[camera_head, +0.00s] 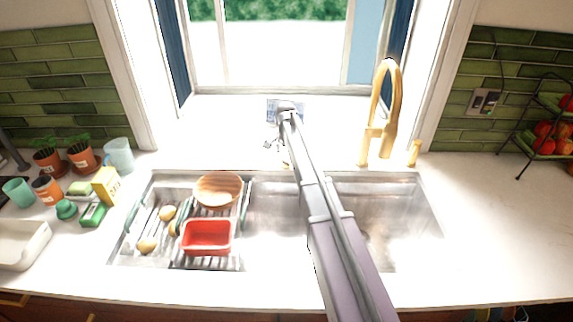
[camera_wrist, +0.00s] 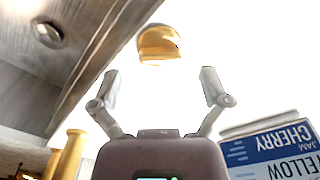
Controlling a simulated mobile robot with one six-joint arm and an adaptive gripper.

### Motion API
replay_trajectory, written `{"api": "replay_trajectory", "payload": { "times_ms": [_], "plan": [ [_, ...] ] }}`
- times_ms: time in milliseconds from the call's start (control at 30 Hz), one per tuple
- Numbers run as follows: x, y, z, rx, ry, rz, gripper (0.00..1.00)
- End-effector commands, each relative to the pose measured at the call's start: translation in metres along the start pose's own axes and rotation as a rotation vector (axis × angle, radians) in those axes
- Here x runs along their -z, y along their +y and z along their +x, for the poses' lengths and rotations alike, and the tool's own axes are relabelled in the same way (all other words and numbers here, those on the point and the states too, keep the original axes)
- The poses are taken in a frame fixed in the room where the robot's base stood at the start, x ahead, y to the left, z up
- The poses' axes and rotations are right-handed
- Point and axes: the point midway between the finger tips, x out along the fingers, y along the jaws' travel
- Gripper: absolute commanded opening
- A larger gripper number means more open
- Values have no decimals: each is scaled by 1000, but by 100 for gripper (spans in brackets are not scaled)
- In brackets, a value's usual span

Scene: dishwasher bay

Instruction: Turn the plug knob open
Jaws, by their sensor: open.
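The gold plug knob (camera_wrist: 158,43) shows in the wrist view as a rounded cap on the white counter behind the sink. It lies just beyond my gripper (camera_wrist: 159,82), roughly centred between the fingertips and apart from them. The two fingers are spread wide with nothing between them. In the head view my gripper (camera_head: 271,143) is small, low over the counter between sink and window. A small gold bit beside my arm, likely the knob (camera_head: 286,163), is partly hidden there.
A blue and white box with jam lettering (camera_wrist: 272,152) stands close to my right finger in the wrist view. The metal sink (camera_head: 274,212) lies in front, with a rack of dishes on its left. A tall gold faucet (camera_head: 384,145) rises to the right.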

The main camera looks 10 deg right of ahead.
Motion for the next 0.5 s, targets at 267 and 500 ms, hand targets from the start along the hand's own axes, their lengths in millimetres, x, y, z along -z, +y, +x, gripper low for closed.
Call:
{"api": "replay_trajectory", "payload": {
  "times_ms": [267, 500],
  "plan": [
    [0, 0, 19, 0, 0, 0, 97],
    [0, 0, 23, 0, 0, 0, 97]
  ]
}}
